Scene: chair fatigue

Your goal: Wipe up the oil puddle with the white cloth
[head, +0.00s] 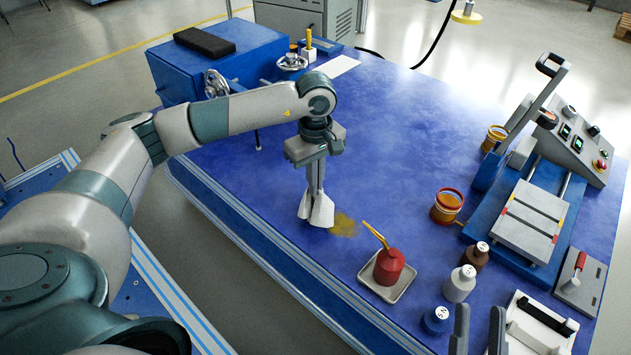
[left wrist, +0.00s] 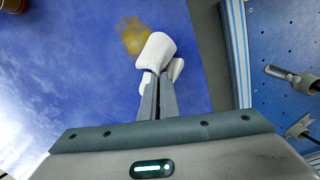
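My left gripper (head: 316,190) points down over the blue table and is shut on the white cloth (head: 306,207). The cloth hangs in folds on both sides of the fingertips. The yellow-brown oil puddle (head: 344,226) lies on the tabletop just right of the cloth. In the left wrist view the cloth (left wrist: 156,50) overlaps the lower right edge of the puddle (left wrist: 132,36). I cannot tell whether the cloth touches the table. My right gripper (head: 478,332) shows at the bottom edge, its two dark fingers apart with nothing between them.
A red oil can (head: 389,267) stands in a small tray (head: 371,282) right of the puddle. Several bottles, orange-brown containers and a blue test rig (head: 488,232) are further right. A blue box machine (head: 222,62) stands behind my left arm. The table's middle is clear.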

